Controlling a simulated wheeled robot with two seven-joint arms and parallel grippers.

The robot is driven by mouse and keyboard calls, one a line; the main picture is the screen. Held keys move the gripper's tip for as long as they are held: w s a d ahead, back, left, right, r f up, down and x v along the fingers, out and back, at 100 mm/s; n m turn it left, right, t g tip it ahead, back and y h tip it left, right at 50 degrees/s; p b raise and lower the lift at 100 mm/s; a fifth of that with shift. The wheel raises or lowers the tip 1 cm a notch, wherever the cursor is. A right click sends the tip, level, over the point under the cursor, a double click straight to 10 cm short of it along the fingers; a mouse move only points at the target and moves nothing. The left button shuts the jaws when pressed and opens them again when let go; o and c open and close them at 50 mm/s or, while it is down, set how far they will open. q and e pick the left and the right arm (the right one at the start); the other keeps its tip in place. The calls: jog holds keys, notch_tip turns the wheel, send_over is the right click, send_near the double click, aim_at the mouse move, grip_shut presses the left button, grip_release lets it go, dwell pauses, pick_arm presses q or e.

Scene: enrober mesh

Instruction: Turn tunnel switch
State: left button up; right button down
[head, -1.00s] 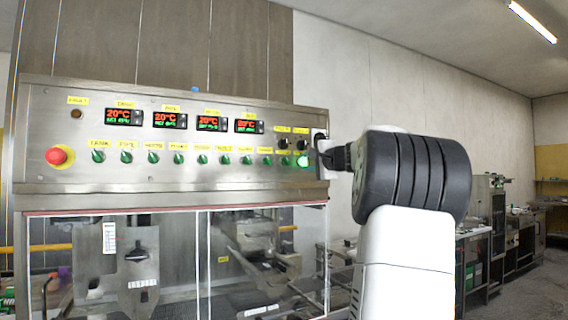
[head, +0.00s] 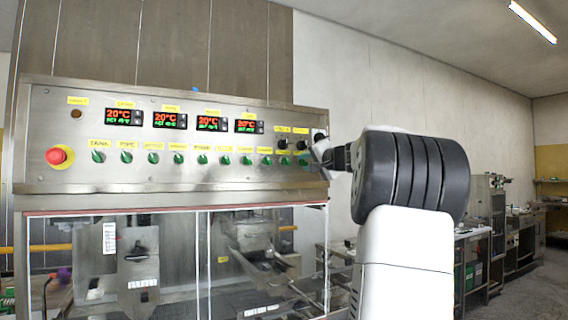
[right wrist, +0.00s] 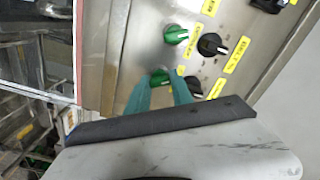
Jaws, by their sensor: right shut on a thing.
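The steel control panel (head: 225,172) carries a row of green rotary switches with yellow labels, too small to read surely. My right gripper (head: 312,157) is at the right end of this row. In the right wrist view its two teal fingers (right wrist: 161,85) are shut on a green switch knob (right wrist: 159,76), one on each side. In the head view this end switch is mostly hidden by the gripper. Another green switch (right wrist: 176,34) sits beside it, free. I cannot read which label belongs to the held switch. My left gripper is not in view.
Two black knobs (right wrist: 212,44) (right wrist: 194,86) sit close to the fingers. A red emergency button (head: 58,156) is at the panel's left end. Several red-green displays (head: 124,117) line the top. Glass doors (head: 160,260) lie below the panel.

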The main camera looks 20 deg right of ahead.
jog(key=shift+f, duration=0.15)
jog(key=c, duration=1.4)
grip_release()
jog(key=s, duration=0.7)
jog(key=shift+s+d, duration=0.3)
jog(key=shift+s, duration=0.1)
